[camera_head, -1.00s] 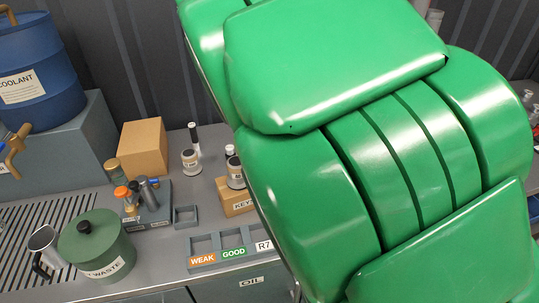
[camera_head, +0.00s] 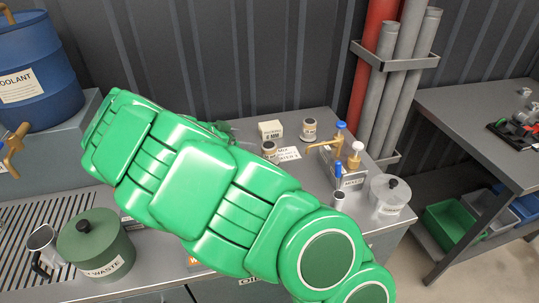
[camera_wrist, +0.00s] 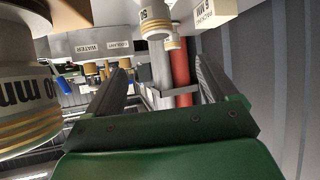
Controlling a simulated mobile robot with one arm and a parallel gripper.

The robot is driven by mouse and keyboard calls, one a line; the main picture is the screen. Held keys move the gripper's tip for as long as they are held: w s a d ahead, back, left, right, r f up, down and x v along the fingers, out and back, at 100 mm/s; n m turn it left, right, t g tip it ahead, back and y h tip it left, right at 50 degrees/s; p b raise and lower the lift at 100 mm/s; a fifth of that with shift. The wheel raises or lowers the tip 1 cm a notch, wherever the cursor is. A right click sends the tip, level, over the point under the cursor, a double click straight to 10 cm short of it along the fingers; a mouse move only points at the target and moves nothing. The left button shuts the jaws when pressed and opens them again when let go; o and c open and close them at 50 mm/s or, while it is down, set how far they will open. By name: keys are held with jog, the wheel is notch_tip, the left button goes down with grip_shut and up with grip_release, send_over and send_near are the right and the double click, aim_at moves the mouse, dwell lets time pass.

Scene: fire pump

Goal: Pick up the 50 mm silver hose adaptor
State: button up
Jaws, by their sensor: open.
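My gripper (camera_wrist: 162,70) is open in the wrist view, with empty space between its two dark fingers. That view is upside down. A pale grey, gold-banded cylinder (camera_wrist: 22,108), its inverted label reading partly "0 mm", is very close outside the left finger and cut by the frame edge. A second grey, gold-banded fitting (camera_wrist: 154,18) is farther off, at the top centre. In the head view, two small pale labelled cylinders stand on the bench, one at the back (camera_head: 309,128) and one nearer (camera_head: 269,152). I cannot tell which is the 50 mm adaptor. My arm hides most of my gripper there.
A packing box (camera_head: 271,130) stands near the two cylinders. Brass taps (camera_head: 327,143), a clear lidded pot (camera_head: 390,194) and upright pipes (camera_head: 385,80) are to the right. A green waste pot (camera_head: 95,245) and blue coolant drum (camera_head: 35,70) are left.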

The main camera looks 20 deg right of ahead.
aim_at(266, 146)
jog(key=shift+h, duration=0.7)
jog(key=d+f, duration=0.2)
jog(key=f, duration=0.1)
jog(key=w+d+f, duration=0.1)
jog(key=shift+f, duration=0.4)
jog(key=shift+r+x, duration=0.2)
jog(key=shift+x, duration=3.7)
jog(key=shift+d, duration=0.1)
jog(key=shift+c, duration=0.3)
jog(key=c, duration=1.2)
